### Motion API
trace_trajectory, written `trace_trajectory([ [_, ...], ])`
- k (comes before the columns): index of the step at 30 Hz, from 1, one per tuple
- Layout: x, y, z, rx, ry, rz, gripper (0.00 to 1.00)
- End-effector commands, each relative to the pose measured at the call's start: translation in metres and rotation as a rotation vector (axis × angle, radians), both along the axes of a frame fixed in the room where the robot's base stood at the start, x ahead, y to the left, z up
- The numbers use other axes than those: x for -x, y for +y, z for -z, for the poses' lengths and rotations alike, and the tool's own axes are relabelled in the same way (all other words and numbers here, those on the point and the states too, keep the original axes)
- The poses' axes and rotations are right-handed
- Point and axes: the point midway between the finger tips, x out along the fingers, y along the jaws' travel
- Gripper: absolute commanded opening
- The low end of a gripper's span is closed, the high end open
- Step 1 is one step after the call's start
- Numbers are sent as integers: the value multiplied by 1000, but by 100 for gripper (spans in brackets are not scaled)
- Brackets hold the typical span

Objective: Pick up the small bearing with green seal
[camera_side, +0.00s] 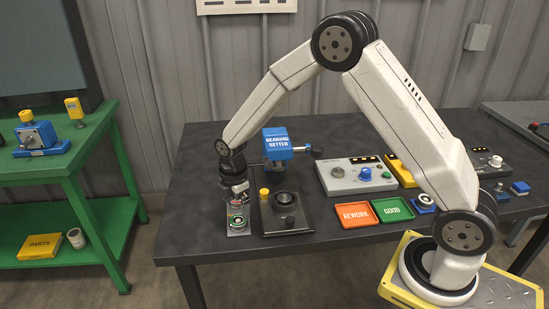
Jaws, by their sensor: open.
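A small round part with green on it, which looks like the bearing with green seal (238,224), lies on a small grey plate (243,233) at the left front of the dark table. Another small round part seems to sit just behind it on the same plate, partly hidden by my gripper. My gripper (238,193) points down just above the back of this plate. It is open, and nothing is clearly seen between its fingers. It is too small to tell how far its fingertips are from the parts.
Right of the plate stands a dark fixture (290,221) with a black knob and yellow post. Behind it is the blue bearing setter (277,144). An orange REWORK tray (356,215), green GOOD tray (392,210) and grey tester box (345,185) stand further right. The table's left front is clear.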

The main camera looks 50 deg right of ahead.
Motion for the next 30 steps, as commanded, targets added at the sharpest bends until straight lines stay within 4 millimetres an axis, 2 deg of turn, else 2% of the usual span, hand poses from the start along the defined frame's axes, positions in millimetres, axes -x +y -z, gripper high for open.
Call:
trace_trajectory([
  [8,0,0,9,0,2,1,100],
  [19,-1,-1,47,1,0,1,100],
  [30,-1,-1,52,1,-1,1,100],
])
